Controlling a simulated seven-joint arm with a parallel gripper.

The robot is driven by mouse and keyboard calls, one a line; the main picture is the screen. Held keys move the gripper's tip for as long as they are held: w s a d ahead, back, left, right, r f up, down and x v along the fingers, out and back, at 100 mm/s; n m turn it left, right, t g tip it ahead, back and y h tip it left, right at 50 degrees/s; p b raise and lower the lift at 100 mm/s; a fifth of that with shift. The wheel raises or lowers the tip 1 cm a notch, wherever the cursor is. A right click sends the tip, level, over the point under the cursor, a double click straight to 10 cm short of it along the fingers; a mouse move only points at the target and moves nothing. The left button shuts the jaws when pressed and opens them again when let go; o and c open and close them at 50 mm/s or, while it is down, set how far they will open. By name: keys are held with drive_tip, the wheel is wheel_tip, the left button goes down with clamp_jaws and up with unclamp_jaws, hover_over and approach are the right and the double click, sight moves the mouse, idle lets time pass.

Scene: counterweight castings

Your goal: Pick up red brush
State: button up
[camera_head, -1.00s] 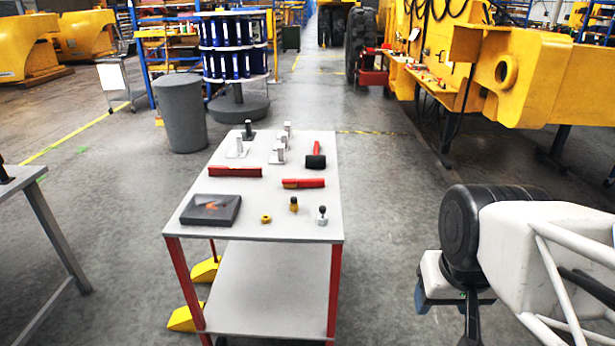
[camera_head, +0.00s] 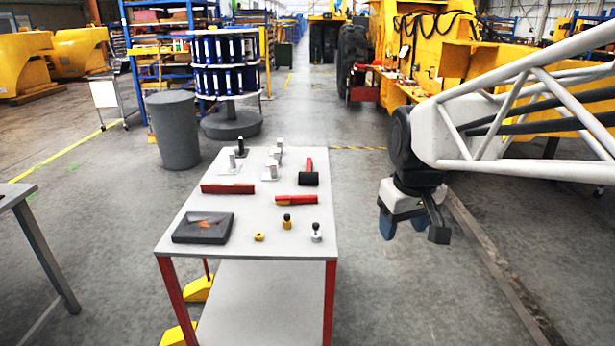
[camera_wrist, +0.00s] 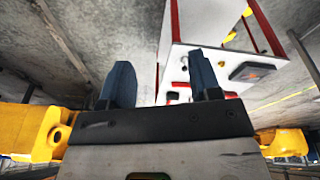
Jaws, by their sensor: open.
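Two long red objects lie on the grey table (camera_head: 200,265). One is a plain red bar-like piece (camera_head: 228,188) at left. The other is a red piece with a yellowish part at its left end (camera_head: 297,200), at right. They are too small to tell surely which is the brush. My gripper (camera_head: 402,221) is open and empty, with blue fingers pointing down, right of the table and clear of it. In the wrist view its two fingers (camera_wrist: 162,80) stand apart, with the tabletop beyond them.
The table also holds a red-handled mallet (camera_head: 309,175), a dark flat box (camera_head: 203,228), a yellow nut-like piece (camera_head: 259,237), small knobbed pieces (camera_head: 287,222) and metal blocks at the back. A grey bin (camera_head: 173,130) stands behind left. The floor right of the table is free.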

drive_tip(key=w+a+r+n, duration=0.1)
drive_tip(key=w+a+n, duration=0.1)
drive_tip(key=w, duration=0.7)
drive_tip(key=w+a+n, duration=0.2)
drive_tip(key=w+a, duration=0.1)
drive_tip(key=w, duration=0.6)
drive_tip(key=n+g, duration=0.2)
drive_tip(key=n, duration=0.9)
hover_over(285, 197)
drive_tip(key=f, duration=2.3)
drive_tip(key=shift+s+d, duration=0.15)
drive_tip(key=shift+d, duration=0.05)
drive_tip(key=shift+w+a+f, duration=0.25)
drive_tip(key=shift+w+f, duration=0.05)
drive_tip(key=shift+f, duration=0.2)
drive_tip(key=shift+f, duration=0.1)
drive_tip(key=shift+f, duration=1.2)
drive_tip(key=shift+f, duration=0.1)
